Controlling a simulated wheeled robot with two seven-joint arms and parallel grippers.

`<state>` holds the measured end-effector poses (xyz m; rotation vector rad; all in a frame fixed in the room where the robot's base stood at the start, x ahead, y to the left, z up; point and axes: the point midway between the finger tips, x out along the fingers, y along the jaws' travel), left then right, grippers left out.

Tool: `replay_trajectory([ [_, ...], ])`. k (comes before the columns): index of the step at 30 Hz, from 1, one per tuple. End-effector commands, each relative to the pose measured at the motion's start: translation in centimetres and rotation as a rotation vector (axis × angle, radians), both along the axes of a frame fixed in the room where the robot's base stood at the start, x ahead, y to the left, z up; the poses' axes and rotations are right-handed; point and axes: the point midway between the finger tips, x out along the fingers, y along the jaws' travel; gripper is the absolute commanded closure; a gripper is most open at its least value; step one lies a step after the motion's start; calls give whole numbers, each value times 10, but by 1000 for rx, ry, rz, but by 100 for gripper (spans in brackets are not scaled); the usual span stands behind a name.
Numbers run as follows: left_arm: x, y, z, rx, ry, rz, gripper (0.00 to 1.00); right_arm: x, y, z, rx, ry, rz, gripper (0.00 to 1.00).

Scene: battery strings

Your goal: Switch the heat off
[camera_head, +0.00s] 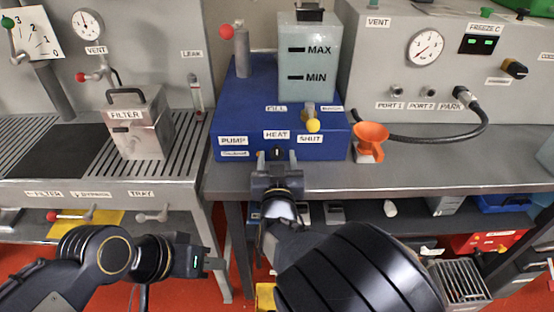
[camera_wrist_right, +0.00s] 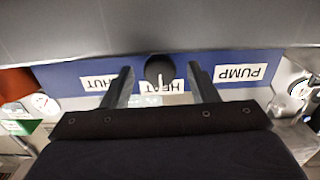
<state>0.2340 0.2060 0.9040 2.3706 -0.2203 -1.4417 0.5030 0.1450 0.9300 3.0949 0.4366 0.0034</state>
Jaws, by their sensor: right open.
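The blue unit (camera_head: 232,108) on the bench has PUMP, HEAT and SHUT labels on its front. The HEAT label (camera_head: 276,134) is above a small dark knob, mostly hidden by my right gripper (camera_head: 277,160). In the right wrist view, which is upside down, the round black knob (camera_wrist_right: 155,68) shows between the open fingers of my right gripper (camera_wrist_right: 159,72). Its white pointer mark points toward the HEAT label (camera_wrist_right: 170,88). I cannot tell whether the fingers touch it. My left gripper (camera_head: 214,263) hangs below the bench at left, away from the unit; its jaws are unclear.
An orange funnel (camera_head: 370,137) stands right of the unit. A tank (camera_head: 307,60) with MAX and MIN marks sits on the unit. A filter box (camera_head: 138,125) is at left. A black hose (camera_head: 440,137) runs to PARK. The bench front (camera_head: 420,178) is fairly clear.

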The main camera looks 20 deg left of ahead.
Motion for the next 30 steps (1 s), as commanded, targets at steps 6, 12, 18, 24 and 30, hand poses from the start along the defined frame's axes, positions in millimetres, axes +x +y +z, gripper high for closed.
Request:
replay_trajectory([
  [6, 0, 0, -1, 0, 0, 0, 68, -6, -1, 0, 1, 1, 1, 46],
  [12, 0, 0, -3, 0, 0, 0, 68, -37, -10, 0, 1, 1, 2, 46],
  [18, 0, 0, -4, 0, 0, 0, 68, -65, -18, 0, 2, 1, 2, 46],
  [24, 0, 0, -4, 0, 0, 0, 68, -75, -22, 0, 0, -1, 0, 46],
  [30, 0, 0, -4, 0, 0, 0, 68, -75, -22, 0, 0, 0, 0, 46],
])
